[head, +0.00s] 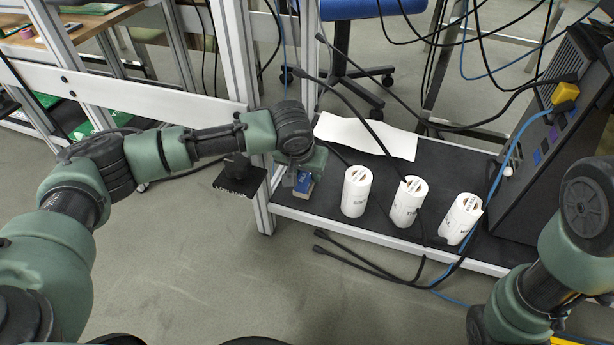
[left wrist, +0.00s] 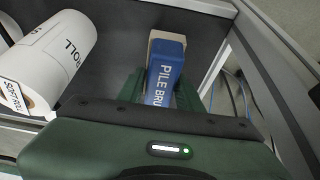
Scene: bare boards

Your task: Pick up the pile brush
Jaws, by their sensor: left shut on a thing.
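The pile brush (head: 303,188) is a small blue block with a tan end, at the left end of the low black shelf. In the left wrist view, the pile brush (left wrist: 165,72) shows the white letters "PILE BRU", with the rest hidden by the gripper body. My left gripper (head: 298,176) reaches down over it, and in the wrist view its green fingers (left wrist: 160,92) are on either side of the block, shut on it. I cannot tell whether the brush touches the shelf. My right gripper is out of view; only parts of my right arm show at lower right.
The black shelf (head: 330,203) holds three white rolls, the nearest a soft roll (head: 356,192), also in the wrist view (left wrist: 60,55). A white sheet (head: 366,136) lies behind them. A metal post (head: 236,60) stands left of the brush. Cables and a dark case (head: 560,130) are at right.

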